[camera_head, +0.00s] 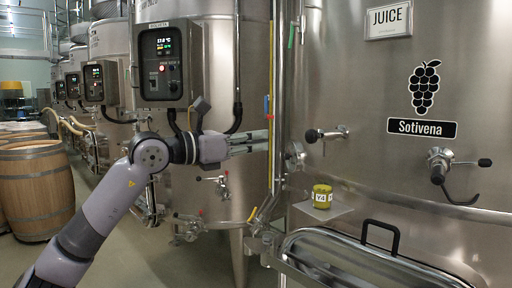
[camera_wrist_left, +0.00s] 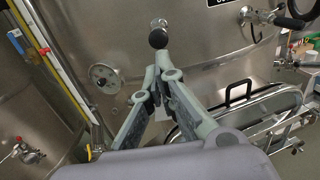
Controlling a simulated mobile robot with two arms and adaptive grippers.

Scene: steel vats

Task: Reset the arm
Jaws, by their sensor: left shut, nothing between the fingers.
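My left arm reaches in from the lower left of the head view, its forearm sloping up to the wrist. My left gripper (camera_head: 266,141) points right, toward the juice vat. In the left wrist view the two grey fingers of my left gripper (camera_wrist_left: 159,74) come together at their tips with nothing between them. Beyond the tips in that view is a tap with a round black knob (camera_wrist_left: 158,38) on the steel vat wall; I cannot tell how far apart they are. My right gripper is not in view.
The juice vat (camera_head: 350,100) fills the right side. A small yellow jar (camera_head: 321,196) stands on a metal shelf (camera_head: 301,210) below its tap (camera_head: 325,134). A hatch with a black handle (camera_head: 380,236) juts out low. Wooden barrels (camera_head: 38,190) stand at left; some floor is clear.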

